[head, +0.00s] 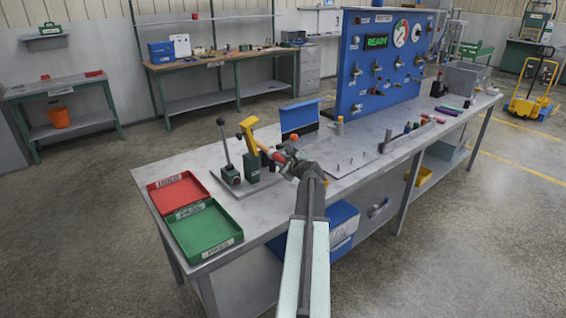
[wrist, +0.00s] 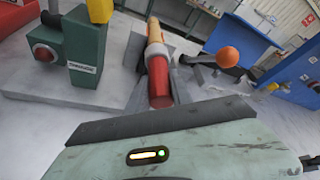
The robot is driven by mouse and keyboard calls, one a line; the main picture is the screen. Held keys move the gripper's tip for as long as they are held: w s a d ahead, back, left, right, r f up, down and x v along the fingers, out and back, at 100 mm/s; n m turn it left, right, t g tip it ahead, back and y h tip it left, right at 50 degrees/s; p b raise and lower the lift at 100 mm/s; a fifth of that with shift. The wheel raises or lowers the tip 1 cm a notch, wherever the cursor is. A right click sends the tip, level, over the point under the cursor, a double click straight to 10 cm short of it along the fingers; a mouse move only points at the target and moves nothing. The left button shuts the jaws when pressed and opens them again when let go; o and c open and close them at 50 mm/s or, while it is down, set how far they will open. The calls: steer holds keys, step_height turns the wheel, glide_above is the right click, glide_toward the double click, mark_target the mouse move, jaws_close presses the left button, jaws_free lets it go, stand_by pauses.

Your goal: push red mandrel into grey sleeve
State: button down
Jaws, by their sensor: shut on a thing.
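The red mandrel (wrist: 159,82) is a red cylinder just ahead of my gripper in the wrist view, pointing away from me. In the head view my gripper (head: 287,164) is low over the near left part of the bench, right of the green press (head: 257,165) with a yellow handle.
The green press shows at left in the wrist view (wrist: 85,60). An orange ball knob (wrist: 228,57) is close on the right. Red (head: 177,190) and green trays (head: 205,228) lie at the bench's left end. A blue panel (head: 380,65) stands farther along.

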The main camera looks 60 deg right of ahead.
steer(key=shift+w+r, duration=0.1)
steer(key=shift+w, duration=0.1)
steer(key=c, duration=1.1)
jaws_free()
steer(key=shift+w, duration=0.1)
steer(key=shift+o, duration=0.2)
steer(key=p+v, duration=0.2)
steer(key=v, duration=0.5)
steer(key=shift+a+r, duration=0.1)
steer(key=shift+s+a, duration=0.1)
steer(key=shift+s, duration=0.3)
steer(key=shift+s, duration=0.1)
